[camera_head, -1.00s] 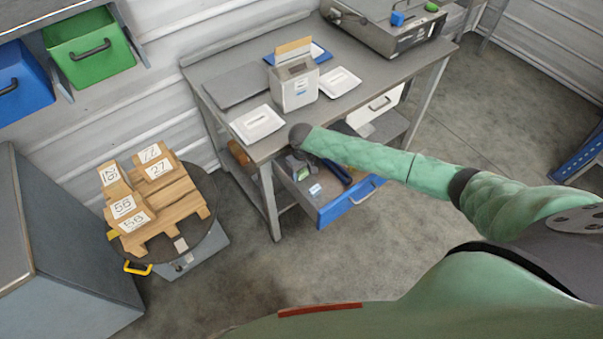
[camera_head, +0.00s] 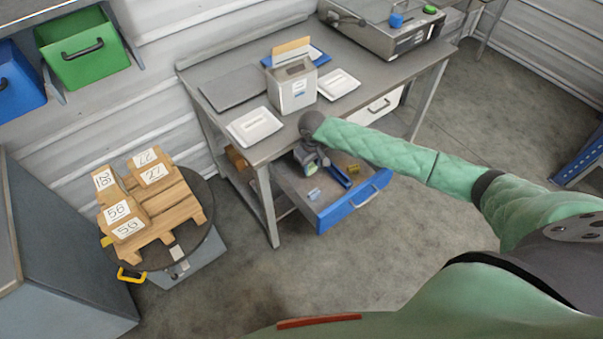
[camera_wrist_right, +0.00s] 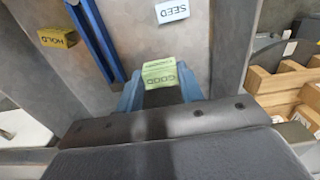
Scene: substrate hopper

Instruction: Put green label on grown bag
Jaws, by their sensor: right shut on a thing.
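My right gripper (camera_head: 313,167) is over the open blue-fronted drawer (camera_head: 345,207) under the workbench. In the right wrist view its blue fingers (camera_wrist_right: 160,92) are shut on a green label (camera_wrist_right: 160,75) that reads GOOD. The green label is hard to make out in the head view. Several tan blocks with number labels, such as a block marked 56 (camera_head: 131,222), sit on the wooden pallet (camera_head: 178,208) at the left. I cannot tell which thing is the grown bag. My left gripper is out of view.
A yellow HOLD label (camera_wrist_right: 58,37), a white SEED label (camera_wrist_right: 172,10) and a blue bar (camera_wrist_right: 95,40) lie in the drawer. The workbench (camera_head: 352,103) holds white trays and a grey box (camera_head: 293,92). Open floor lies between the bench and the pallet's turntable.

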